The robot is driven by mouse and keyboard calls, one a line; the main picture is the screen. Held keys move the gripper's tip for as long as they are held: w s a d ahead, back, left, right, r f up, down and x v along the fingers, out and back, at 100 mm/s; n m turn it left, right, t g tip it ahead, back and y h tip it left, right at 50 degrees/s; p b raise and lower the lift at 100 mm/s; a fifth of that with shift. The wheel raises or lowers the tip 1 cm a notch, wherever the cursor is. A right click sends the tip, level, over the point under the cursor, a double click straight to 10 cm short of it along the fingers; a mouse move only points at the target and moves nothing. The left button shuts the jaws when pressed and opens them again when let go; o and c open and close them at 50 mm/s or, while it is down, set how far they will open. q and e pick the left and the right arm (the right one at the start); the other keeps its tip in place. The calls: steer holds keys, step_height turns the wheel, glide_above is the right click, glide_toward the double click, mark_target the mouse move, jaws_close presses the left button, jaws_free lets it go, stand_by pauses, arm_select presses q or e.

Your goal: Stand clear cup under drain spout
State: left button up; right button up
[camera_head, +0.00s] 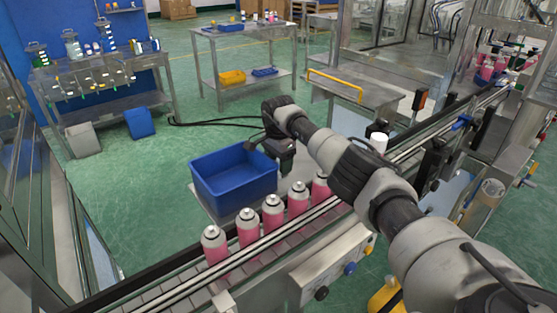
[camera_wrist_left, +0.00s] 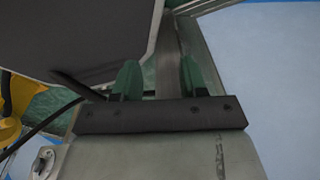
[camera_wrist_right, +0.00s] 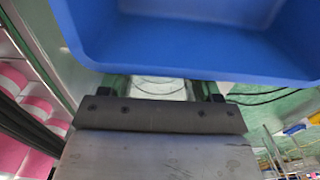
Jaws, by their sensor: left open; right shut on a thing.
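My right gripper (camera_wrist_right: 160,95) is shut on a clear, round-edged thing, which looks like the clear cup (camera_wrist_right: 158,86). Only part of it shows between the fingers in the right wrist view. In the head view the right arm reaches in from the lower right, and its dark wrist end hangs beside the blue bin's right side; the cup cannot be made out there. My left gripper (camera_wrist_left: 160,82) is open and empty, with two green finger pads apart, in the left wrist view. It is not in the head view. I cannot pick out a drain spout in any view.
The blue bin (camera_head: 203,190) stands behind the conveyor (camera_head: 180,287), close to my right gripper. Several pink cans (camera_head: 248,230) line the conveyor. A white cylinder (camera_head: 379,142) stands beyond my right arm. Green floor (camera_head: 150,200) is open at the left.

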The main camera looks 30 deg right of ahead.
steer(key=shift+f, duration=0.35)
steer(key=o, duration=0.9)
steer(key=shift+r, duration=0.1)
